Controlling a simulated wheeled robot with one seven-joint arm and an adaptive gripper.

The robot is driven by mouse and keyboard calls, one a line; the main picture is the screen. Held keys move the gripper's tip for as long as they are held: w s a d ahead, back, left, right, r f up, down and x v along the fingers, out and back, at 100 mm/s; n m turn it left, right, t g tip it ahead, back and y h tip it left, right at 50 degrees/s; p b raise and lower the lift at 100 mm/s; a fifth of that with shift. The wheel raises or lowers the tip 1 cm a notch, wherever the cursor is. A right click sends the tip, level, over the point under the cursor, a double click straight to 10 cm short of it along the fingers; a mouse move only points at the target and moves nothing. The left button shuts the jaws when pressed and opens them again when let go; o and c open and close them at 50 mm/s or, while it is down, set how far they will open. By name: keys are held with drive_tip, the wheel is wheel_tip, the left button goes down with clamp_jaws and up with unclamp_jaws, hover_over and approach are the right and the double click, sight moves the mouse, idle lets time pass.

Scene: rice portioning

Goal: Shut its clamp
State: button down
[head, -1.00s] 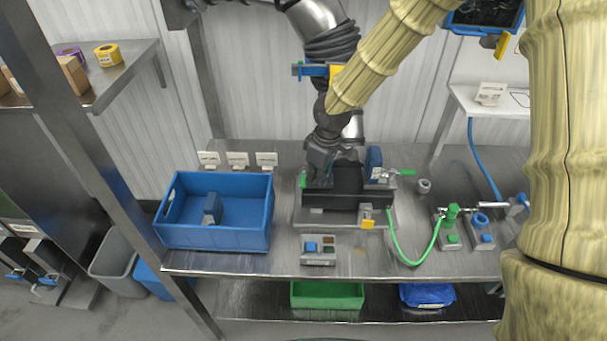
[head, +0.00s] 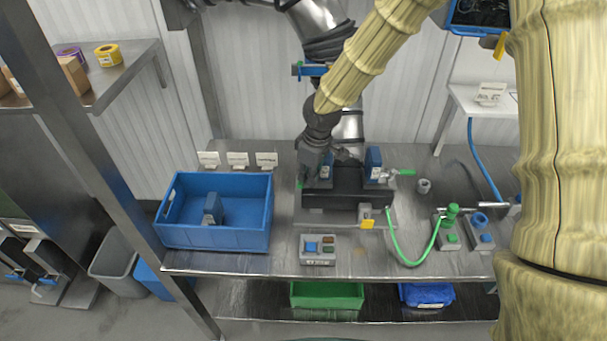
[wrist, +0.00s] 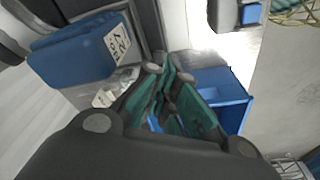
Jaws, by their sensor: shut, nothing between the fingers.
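A dark fixture (head: 345,200) stands on the metal bench, with a smaller blue block (head: 325,172) at its left and a taller labelled blue block (head: 374,160) at its right. A clamp with a green handle (head: 406,173) sits by the taller block, its handle pointing right. Another green tip (head: 300,180) shows at the fixture's left end, mostly hidden by my arm. My gripper shows in the wrist view (wrist: 172,88) with its green-padded fingers together and empty. In the head view it is by the fixture's left part; whether it touches the clamp there is unclear.
A blue bin (head: 215,238) holding a blue part stands left of the fixture. White cards (head: 238,160) stand at the back.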

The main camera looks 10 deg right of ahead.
drive_tip(key=shift+w+a, duration=0.15)
drive_tip(key=shift+a, duration=0.4)
drive_tip(key=shift+w+a, duration=0.15)
drive_tip(key=shift+a, duration=0.4)
drive_tip(key=shift+w+a, duration=0.7)
drive_tip(key=shift+a, duration=0.1)
drive_tip(key=shift+w+p, duration=0.1)
drive_tip(key=shift+p, duration=0.25)
drive_tip(key=shift+w+a, duration=0.5)
drive_tip(key=shift+w, duration=0.35)
